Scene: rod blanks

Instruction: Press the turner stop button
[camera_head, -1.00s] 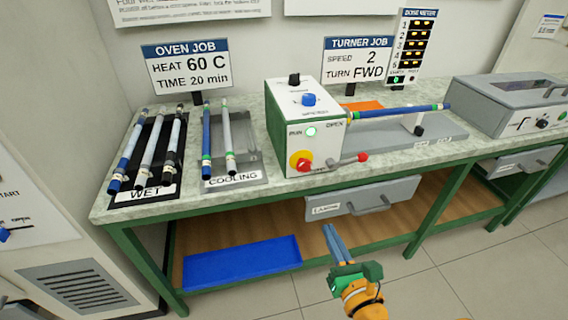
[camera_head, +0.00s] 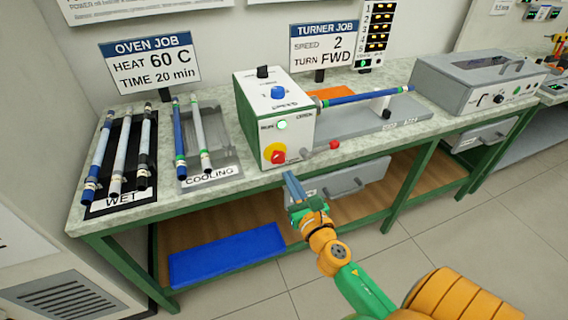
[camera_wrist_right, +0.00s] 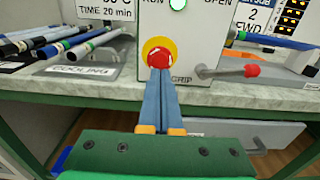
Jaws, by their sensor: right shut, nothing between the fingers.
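The turner (camera_head: 275,115) is a white and green box on the bench. Its red stop button (camera_head: 278,157) on a yellow disc is low on the front face. The button also shows in the right wrist view (camera_wrist_right: 160,58), straight beyond my fingertips. A green lamp (camera_head: 282,125) by RUN is lit above it. My right gripper (camera_head: 290,177) is shut and empty, just in front of and below the button in the head view. In the right wrist view the fingertips (camera_wrist_right: 160,72) overlap the button's lower edge; I cannot tell if they touch. My left gripper is not in view.
A red-knobbed lever (camera_head: 334,145) sticks out right of the button. A blue rod (camera_head: 365,97) lies across the turner. Rods lie on the WET tray (camera_head: 122,203) and COOLING tray (camera_head: 212,178) to the left. A drawer (camera_head: 345,182) hangs below the bench top.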

